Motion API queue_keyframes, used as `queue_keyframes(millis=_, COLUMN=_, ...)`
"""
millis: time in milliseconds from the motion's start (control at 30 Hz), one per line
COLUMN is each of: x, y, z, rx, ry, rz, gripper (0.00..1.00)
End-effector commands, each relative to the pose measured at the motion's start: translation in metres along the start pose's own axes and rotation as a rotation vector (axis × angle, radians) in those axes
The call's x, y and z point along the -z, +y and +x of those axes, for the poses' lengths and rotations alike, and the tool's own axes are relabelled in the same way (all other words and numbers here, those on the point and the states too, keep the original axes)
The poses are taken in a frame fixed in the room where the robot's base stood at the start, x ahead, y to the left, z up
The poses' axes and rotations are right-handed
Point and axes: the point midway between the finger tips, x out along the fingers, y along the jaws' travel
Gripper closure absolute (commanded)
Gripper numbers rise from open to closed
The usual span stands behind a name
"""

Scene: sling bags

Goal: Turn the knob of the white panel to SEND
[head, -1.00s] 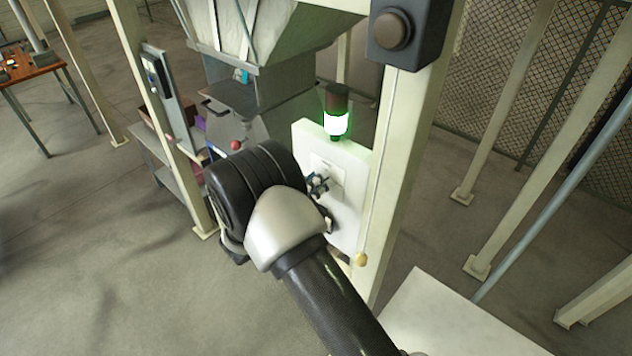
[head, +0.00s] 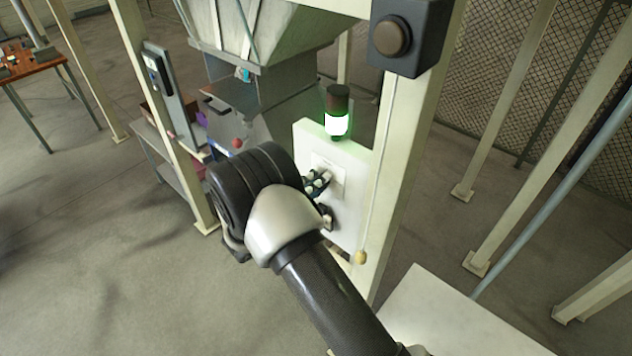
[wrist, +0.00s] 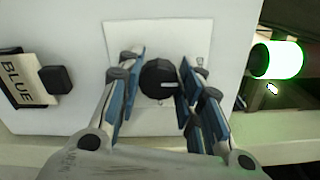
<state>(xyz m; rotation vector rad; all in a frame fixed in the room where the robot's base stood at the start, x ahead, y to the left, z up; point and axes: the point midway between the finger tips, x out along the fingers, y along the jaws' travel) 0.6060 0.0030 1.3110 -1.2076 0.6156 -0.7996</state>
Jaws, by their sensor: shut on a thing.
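The white panel (head: 345,222) stands upright against the cream post, and fills much of the wrist view (wrist: 60,30). Its round black knob (wrist: 158,78) sits on a pale square plate (wrist: 185,33). A white mark on the knob points right in the wrist view, toward the lamp side. My gripper (wrist: 160,86) has its blue-padded fingers on both sides of the knob and is shut on it. In the head view my gripper (head: 318,184) is at the panel face and hides the knob. Lettering on the plate is too small to read.
A green-lit lamp (head: 337,122) stands on top of the panel. A black box with a round button (head: 392,37) is on the post above. A second black knob (wrist: 56,79) beside a BLUE label (wrist: 18,80) is left in the wrist view.

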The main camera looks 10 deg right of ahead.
Motion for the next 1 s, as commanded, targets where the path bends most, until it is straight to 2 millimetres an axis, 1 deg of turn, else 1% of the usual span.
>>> queue_keyframes(millis=467, x=-0.0002, y=0.0000, z=-0.0001, rx=0.000, ry=-0.001, rz=-0.014, gripper=0.90)
queue_keyframes(millis=500, x=-0.0002, y=0.0000, z=-0.0001, rx=0.000, ry=-0.001, rz=-0.014, gripper=0.65)
queue_keyframes(millis=767, x=-0.0001, y=0.0000, z=-0.0001, rx=0.000, ry=-0.001, rz=-0.013, gripper=0.47)
queue_keyframes(millis=1000, x=0.0000, y=0.0000, z=0.0000, rx=0.000, ry=0.000, rz=-0.013, gripper=0.46)
